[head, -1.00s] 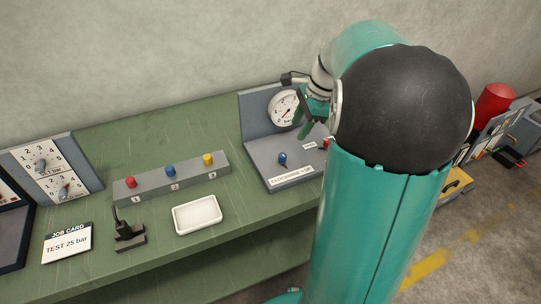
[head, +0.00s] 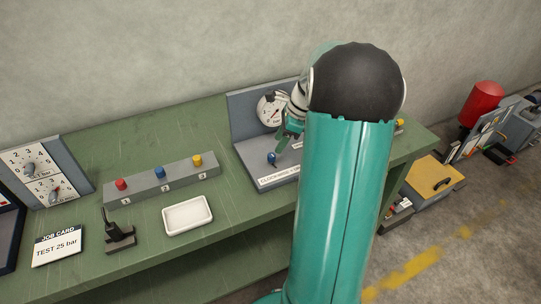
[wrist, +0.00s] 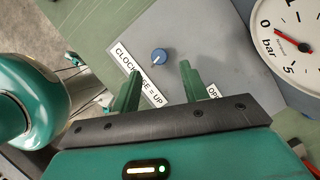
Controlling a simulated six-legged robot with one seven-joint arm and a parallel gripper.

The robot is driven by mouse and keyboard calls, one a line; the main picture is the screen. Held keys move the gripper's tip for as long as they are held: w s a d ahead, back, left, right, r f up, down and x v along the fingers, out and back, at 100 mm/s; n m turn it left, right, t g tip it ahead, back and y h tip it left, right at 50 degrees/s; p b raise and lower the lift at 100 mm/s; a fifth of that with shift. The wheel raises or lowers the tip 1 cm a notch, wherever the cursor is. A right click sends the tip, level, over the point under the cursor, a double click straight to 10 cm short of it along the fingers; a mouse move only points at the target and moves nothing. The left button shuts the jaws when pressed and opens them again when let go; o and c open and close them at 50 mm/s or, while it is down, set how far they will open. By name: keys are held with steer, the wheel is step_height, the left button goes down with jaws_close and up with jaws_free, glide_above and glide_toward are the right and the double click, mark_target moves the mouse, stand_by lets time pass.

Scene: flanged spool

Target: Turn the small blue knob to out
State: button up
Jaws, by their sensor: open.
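The small blue knob (wrist: 159,55) is on the grey panel (wrist: 205,35), with a pale pointer line on its top. It also shows in the head view (head: 271,158), left of my gripper. My gripper (wrist: 158,85) is open in the wrist view, its two green fingers apart with nothing between them. The knob lies just beyond the fingertips, roughly in line with the gap, and is not touched. A label (wrist: 135,75) beginning "CLOCKWISE" and ending "= UP" lies by the left finger. A second label (wrist: 213,92) reading "OP..." is partly hidden behind the gripper.
A round bar gauge (wrist: 290,38) stands at the panel's right in the wrist view. On the green bench (head: 150,140) are a button box (head: 165,185), a white tray (head: 187,215), a black stand (head: 118,238) and a job card (head: 57,247) reading "TEST 25 bar". My arm hides the bench's right part.

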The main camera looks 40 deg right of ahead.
mark_target(272, 155)
steer(key=x, duration=0.7)
steer(key=shift+a+f, duration=0.15)
jaws_close()
